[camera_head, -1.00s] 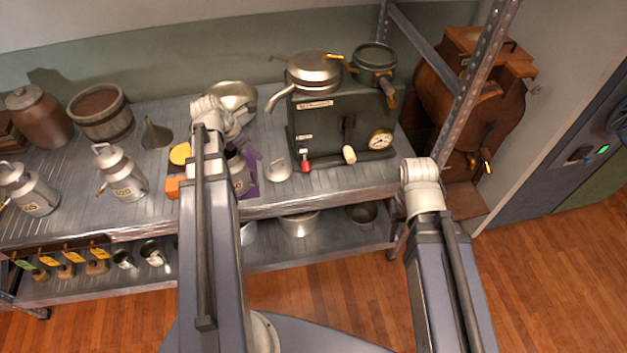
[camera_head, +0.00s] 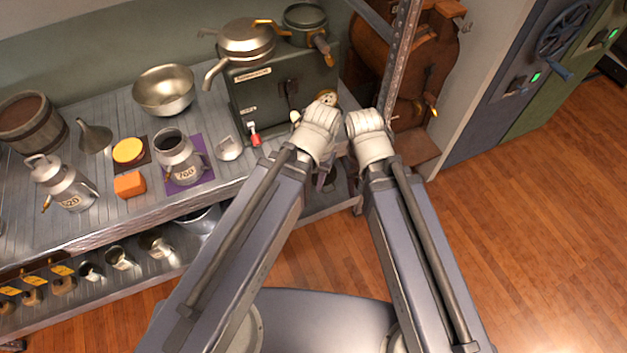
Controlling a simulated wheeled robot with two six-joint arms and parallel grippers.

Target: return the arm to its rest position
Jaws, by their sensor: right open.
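My left arm (camera_head: 245,240) comes up from the lower left and leans right to a pale rounded joint (camera_head: 318,130). My right arm (camera_head: 415,245) comes up from the lower right to a similar pale joint (camera_head: 370,137). The two joints are close side by side with a narrow gap, in front of the shelf's right end. Both arms look empty. The right gripper's jaws are open but mostly hidden by its arm, and the left gripper's fingers do not show.
The metal shelf (camera_head: 110,215) holds a dark green machine (camera_head: 265,95), a steel bowl (camera_head: 164,90), milk cans (camera_head: 178,160), an orange block (camera_head: 130,185) and a funnel (camera_head: 95,137). A metal post (camera_head: 398,65) stands at its right end. The wooden floor (camera_head: 530,230) at right is clear.

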